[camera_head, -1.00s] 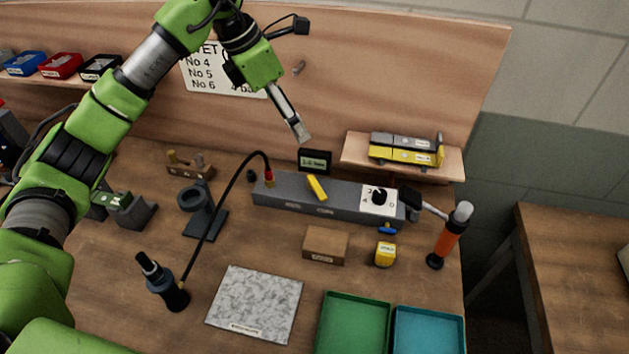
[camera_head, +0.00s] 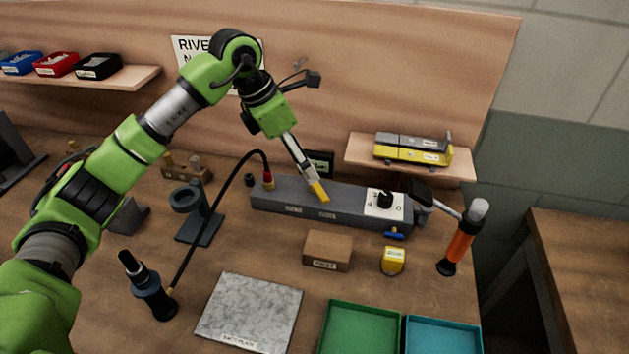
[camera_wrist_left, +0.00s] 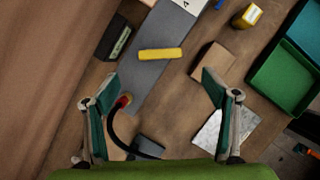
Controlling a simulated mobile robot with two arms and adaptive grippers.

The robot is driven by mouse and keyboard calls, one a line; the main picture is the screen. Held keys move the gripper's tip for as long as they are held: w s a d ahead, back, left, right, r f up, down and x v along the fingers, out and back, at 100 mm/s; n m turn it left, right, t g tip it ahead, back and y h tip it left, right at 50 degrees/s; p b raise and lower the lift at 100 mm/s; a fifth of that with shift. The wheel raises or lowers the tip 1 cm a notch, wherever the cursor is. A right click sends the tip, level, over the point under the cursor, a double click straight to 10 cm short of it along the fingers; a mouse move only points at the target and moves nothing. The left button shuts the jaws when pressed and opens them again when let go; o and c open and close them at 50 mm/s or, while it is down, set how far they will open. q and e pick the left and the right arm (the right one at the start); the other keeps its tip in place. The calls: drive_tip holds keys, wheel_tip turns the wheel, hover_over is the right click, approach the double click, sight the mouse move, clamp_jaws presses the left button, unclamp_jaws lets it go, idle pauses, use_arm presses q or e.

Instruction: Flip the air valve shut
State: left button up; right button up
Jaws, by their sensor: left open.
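The air valve's yellow lever (camera_head: 319,191) sits on top of the long grey manifold block (camera_head: 347,202) at the back of the bench. In the left wrist view the lever (camera_wrist_left: 160,54) lies crosswise on the grey block (camera_wrist_left: 150,80), ahead of the fingertips. My left gripper (camera_head: 314,179) comes down from above at the lever, its tips overlapping the lever's upper end in the head view. Whether they touch cannot be told. In the left wrist view my left gripper (camera_wrist_left: 165,85) is open with nothing between its fingers. My right gripper is not in view.
A black knob (camera_head: 385,200) on a white plate and an orange-handled tool (camera_head: 459,240) are to the right. A black hose (camera_head: 225,185) runs to the block's left end. A brown block (camera_head: 328,250) and yellow item (camera_head: 393,261) lie in front.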

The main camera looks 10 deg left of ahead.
sight(319, 188)
use_arm(q)
drive_tip(key=p+x, duration=0.2)
drive_tip(key=x, duration=0.7)
drive_tip(key=shift+w+f, duration=0.1)
drive_tip(key=shift+f, duration=0.15)
drive_tip(key=c, duration=1.6)
drive_tip(key=shift+d, duration=0.15)
